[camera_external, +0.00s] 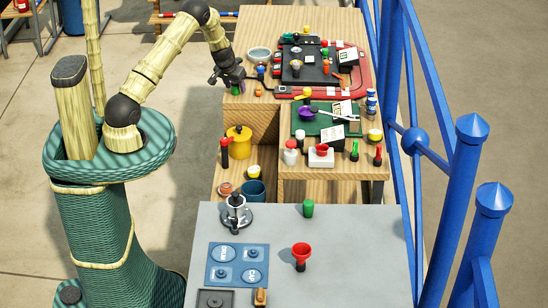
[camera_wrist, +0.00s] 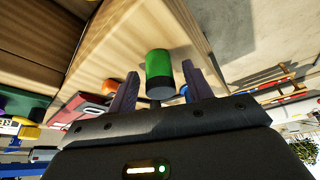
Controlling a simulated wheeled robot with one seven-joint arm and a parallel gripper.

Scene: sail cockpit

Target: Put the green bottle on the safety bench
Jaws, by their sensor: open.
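A green bottle with a dark end shows in the wrist view (camera_wrist: 159,66), between the two purple fingers of my gripper (camera_wrist: 161,85). The fingers are open, with gaps visible on both sides of it. In the external view my gripper (camera_external: 235,88) is over the left edge of the far wooden bench top (camera_external: 280,18), and a bit of green shows at the fingers. I cannot tell which bench is the safety bench.
A black and red tray (camera_external: 365,75) with several small items fills much of the far bench. A grey bowl (camera_external: 259,54) stands near my gripper. A yellow pot (camera_external: 239,142) sits on a lower wooden shelf. A blue railing (camera_external: 413,140) runs along the right.

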